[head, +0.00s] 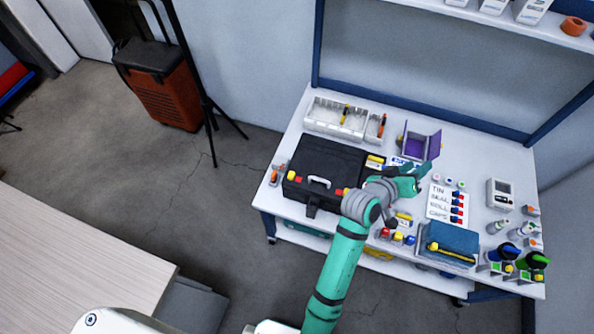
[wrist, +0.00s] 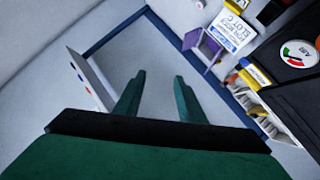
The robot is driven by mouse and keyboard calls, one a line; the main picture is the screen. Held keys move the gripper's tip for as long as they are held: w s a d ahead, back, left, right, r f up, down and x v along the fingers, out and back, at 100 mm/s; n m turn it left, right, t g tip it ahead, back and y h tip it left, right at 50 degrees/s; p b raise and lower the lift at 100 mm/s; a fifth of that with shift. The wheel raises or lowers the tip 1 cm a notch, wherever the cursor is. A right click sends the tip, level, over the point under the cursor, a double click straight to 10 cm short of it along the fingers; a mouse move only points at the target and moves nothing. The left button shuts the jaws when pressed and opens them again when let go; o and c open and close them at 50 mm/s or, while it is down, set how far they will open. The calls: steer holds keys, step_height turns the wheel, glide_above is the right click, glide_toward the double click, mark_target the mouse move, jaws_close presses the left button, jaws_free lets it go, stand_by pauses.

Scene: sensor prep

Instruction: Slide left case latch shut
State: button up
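A black case (head: 325,163) lies closed on the left part of the white workbench. Its front has a pale handle (head: 319,182). The left latch (head: 295,177), with red and yellow parts, is at the left end of that front. Its exact slide position is too small to tell. Similar red and yellow parts near the right end are partly behind my arm. My gripper (head: 425,170) is right of the case, above the bench and apart from the left latch. In the wrist view my gripper (wrist: 157,82) has its two green fingers spread with nothing between them.
A purple open box (head: 420,146) and a white bin (head: 336,118) stand behind. A lettered card (head: 447,203), a blue pouch (head: 449,241) and several knobs are to the right. Small orange-topped items (head: 275,175) stand close left of the case. My arm crosses the bench's front edge.

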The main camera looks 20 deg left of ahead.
steer(key=w+a+m+g, duration=0.2)
steer(key=w+a+g, duration=0.1)
steer(key=g+y, duration=0.8)
steer(key=g, duration=0.1)
glide_toward(291, 174)
steer(key=shift+m, duration=0.4)
step_height(291, 174, down, 8)
steer(key=shift+s+d+f, duration=0.15)
jaws_close()
